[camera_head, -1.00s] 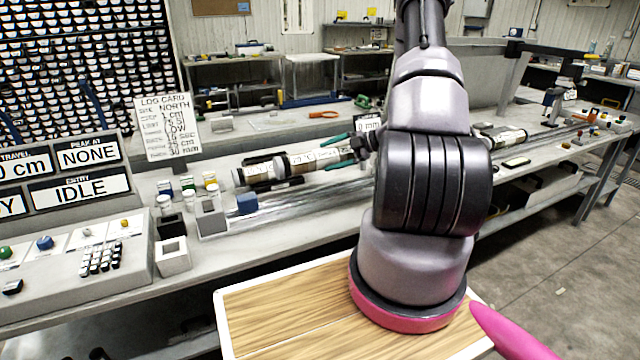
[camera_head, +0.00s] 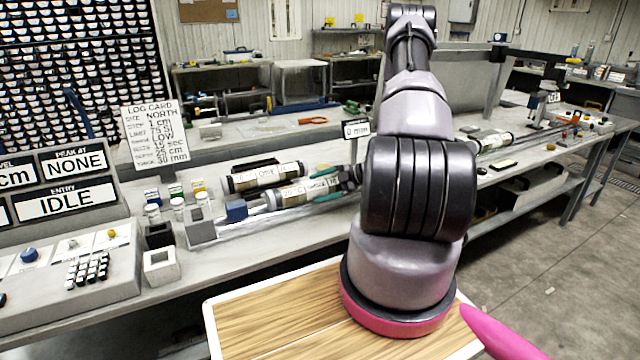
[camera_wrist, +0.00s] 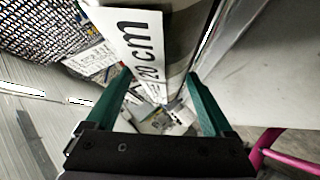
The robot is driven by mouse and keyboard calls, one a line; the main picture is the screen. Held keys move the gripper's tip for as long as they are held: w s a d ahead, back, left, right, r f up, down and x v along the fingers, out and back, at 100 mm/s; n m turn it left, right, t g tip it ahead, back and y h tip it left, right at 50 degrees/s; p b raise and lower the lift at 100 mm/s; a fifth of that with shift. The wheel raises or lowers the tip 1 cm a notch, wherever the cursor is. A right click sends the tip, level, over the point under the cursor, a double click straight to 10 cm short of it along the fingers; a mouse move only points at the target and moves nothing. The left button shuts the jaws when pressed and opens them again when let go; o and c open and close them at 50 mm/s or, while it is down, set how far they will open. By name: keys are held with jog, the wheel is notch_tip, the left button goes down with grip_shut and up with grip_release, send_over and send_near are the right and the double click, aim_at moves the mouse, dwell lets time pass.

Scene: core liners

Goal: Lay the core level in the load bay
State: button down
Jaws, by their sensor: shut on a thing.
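My gripper (camera_head: 334,184) has green fingers and is shut on a white-labelled core (camera_head: 291,195) with a steel-coloured left end. In the wrist view the core's "20 cm" label (camera_wrist: 142,45) runs between the two fingers (camera_wrist: 158,88). In the head view the core lies lengthwise along the long metal rails (camera_head: 262,225) of the bench, which seem to be the load bay. It looks about parallel to them. Whether it touches them I cannot tell. Its right end is hidden by my gripper and arm.
A second core (camera_head: 252,179) lies just behind. A blue block (camera_head: 236,210) is close to the held core's left end, with a grey block (camera_head: 200,230) farther left. Another core (camera_head: 490,140) lies right of my arm. Small jars (camera_head: 177,205) stand at the left.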

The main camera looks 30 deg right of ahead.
grip_release()
jog(key=shift+f, duration=0.1)
